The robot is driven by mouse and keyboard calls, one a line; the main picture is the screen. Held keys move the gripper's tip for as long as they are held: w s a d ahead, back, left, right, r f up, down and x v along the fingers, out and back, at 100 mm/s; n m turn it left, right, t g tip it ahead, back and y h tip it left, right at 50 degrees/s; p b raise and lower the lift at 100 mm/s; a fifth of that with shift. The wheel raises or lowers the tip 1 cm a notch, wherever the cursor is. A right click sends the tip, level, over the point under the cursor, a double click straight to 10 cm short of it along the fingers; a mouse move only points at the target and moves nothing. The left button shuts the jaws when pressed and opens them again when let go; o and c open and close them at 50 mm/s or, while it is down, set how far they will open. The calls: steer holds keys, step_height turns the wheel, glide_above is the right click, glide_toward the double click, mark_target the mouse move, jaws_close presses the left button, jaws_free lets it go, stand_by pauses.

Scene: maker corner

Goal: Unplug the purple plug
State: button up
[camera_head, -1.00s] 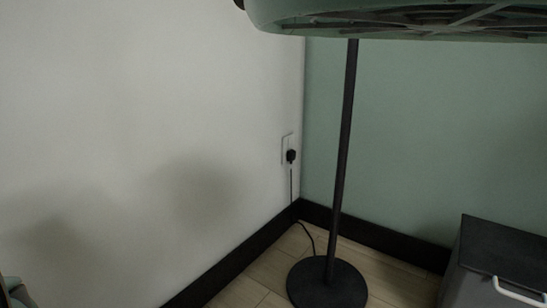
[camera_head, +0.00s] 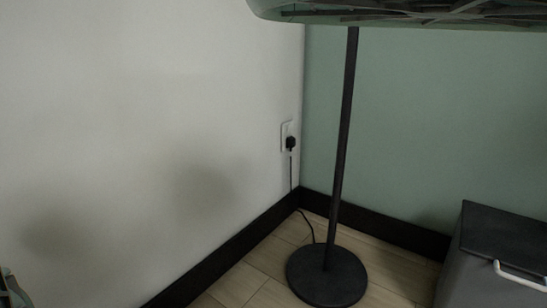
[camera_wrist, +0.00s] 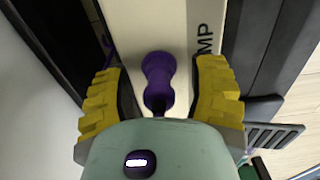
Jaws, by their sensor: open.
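The purple plug (camera_wrist: 158,78) shows in the wrist view, on a white strip (camera_wrist: 138,22) with dark lettering ending in "MP". My gripper (camera_wrist: 160,68) has yellow ribbed fingers, one on each side of the plug. The fingers are open, with a visible gap between each finger and the plug. A bit of purple, perhaps cord, shows left of the plug. Neither the purple plug nor my gripper can be made out in the head view.
In the head view a black plug (camera_head: 290,143) sits in a white wall outlet (camera_head: 284,135) near the corner. A black stand (camera_head: 327,276) rises from the floor. A dark grey box (camera_head: 500,240) stands at right. Dark panels flank the strip in the wrist view.

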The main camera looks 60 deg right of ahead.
steer(key=shift+o, duration=0.3)
jaws_close()
stand_by(0.6)
steer(key=shift+r, duration=0.1)
steer(key=shift+r+p, duration=2.8)
steer(key=shift+r, duration=0.15)
